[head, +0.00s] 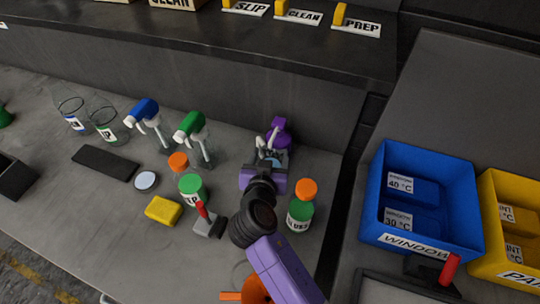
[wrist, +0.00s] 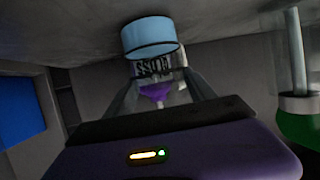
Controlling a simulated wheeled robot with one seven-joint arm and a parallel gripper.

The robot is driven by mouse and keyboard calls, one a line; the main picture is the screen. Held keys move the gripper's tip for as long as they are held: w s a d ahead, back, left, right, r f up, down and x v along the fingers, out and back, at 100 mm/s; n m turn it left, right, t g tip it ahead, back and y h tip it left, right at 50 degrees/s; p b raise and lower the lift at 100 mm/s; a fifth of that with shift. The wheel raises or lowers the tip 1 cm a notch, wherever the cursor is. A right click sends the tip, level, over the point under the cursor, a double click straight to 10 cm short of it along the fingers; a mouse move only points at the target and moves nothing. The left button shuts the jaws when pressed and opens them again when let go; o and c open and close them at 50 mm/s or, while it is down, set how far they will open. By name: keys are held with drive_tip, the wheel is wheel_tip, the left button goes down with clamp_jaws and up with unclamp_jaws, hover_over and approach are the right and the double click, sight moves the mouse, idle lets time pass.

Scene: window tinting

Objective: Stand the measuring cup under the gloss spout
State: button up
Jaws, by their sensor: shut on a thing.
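A light blue round cup (wrist: 150,37), which I take for the measuring cup, is between the fingertips of my gripper (wrist: 158,72). In the head view the cup (head: 274,156) is partly hidden by my gripper (head: 272,164), which is shut on it. The purple-topped spray bottle (head: 279,131) stands just behind the cup. In the wrist view, which is upside down, its label (wrist: 153,69) reads GLOSS, and its purple part (wrist: 155,92) shows between the fingers. The cup is close to the spout side; I cannot tell whether its base touches the bench.
Blue-topped (head: 145,112) and green-topped (head: 190,127) spray bottles stand left of my gripper. An orange-capped bottle (head: 301,208) is close on the right. A yellow block (head: 163,209) and a red-handled tool (head: 207,222) lie nearer. Blue (head: 423,222) and yellow (head: 495,240) bins are right.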

drive_tip(key=o, duration=1.5)
drive_tip(key=shift+f, duration=0.1)
drive_tip(key=shift+o, duration=0.2)
drive_tip(key=shift+s+a, duration=0.1)
drive_tip(key=shift+s, duration=0.25)
drive_tip(key=b+v, duration=0.1)
drive_tip(key=v, duration=1)
drive_tip(key=shift+r+b, duration=0.35)
drive_tip(key=shift+b, duration=0.05)
drive_tip(key=shift+s, duration=0.15)
